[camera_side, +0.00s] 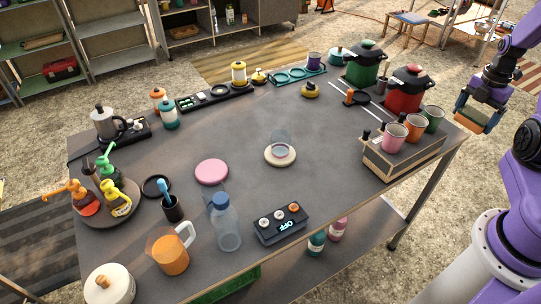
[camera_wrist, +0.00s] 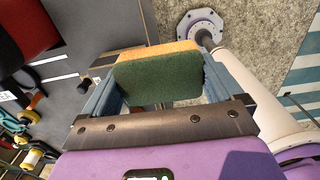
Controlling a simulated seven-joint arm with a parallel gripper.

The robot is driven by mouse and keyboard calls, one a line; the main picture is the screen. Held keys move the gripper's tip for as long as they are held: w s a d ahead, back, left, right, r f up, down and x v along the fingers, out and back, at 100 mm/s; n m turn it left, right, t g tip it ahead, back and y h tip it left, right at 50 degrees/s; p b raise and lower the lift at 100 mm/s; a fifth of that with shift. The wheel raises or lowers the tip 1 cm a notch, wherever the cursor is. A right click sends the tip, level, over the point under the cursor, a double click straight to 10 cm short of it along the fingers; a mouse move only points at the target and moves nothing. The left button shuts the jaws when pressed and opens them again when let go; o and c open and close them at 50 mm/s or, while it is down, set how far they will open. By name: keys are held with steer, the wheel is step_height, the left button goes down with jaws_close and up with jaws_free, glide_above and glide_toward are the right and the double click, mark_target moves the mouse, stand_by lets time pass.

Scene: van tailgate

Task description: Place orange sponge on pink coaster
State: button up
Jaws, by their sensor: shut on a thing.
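My gripper (camera_side: 480,112) is at the right in the side view, beyond the table's right edge and above the ground. It is shut on the orange sponge (camera_side: 471,122), whose orange face shows below the fingers. In the wrist view the sponge (camera_wrist: 185,48) sits between the two blue-grey fingers (camera_wrist: 160,82), showing an orange edge and a dark green face. The pink coaster (camera_side: 212,172) lies flat on the table, left of the middle, with nothing on it. It is far from my gripper.
A wooden box with cups (camera_side: 400,155) and red (camera_side: 405,92) and green pots stand at the table's right. The table's middle is mostly clear.

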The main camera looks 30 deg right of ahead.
steer(key=r, duration=0.6)
steer(key=shift+w+a+r, duration=0.1)
steer(key=shift+w+r, duration=0.05)
steer(key=shift+w, duration=0.1)
steer(key=w+a+n, duration=0.4)
steer(key=w+a, duration=0.5)
steer(key=a, duration=0.3)
steer(key=w+a+n, duration=0.3)
steer(key=w+a, duration=0.6)
steer(key=a, duration=0.4)
steer(key=s+a+n, duration=0.2)
steer(key=a+n, duration=0.5)
steer(key=a, duration=2.3)
glide_above(225, 173)
steer(key=shift+m, duration=0.3)
steer(key=f, duration=1.4)
steer(key=shift+s+d+f, duration=0.2)
steer(key=shift+s+f, duration=0.05)
steer(key=shift+w+a+f, duration=0.2)
steer(key=shift+w+f, duration=0.05)
steer(key=shift+f, duration=1.65)
steer(key=shift+f, duration=0.1)
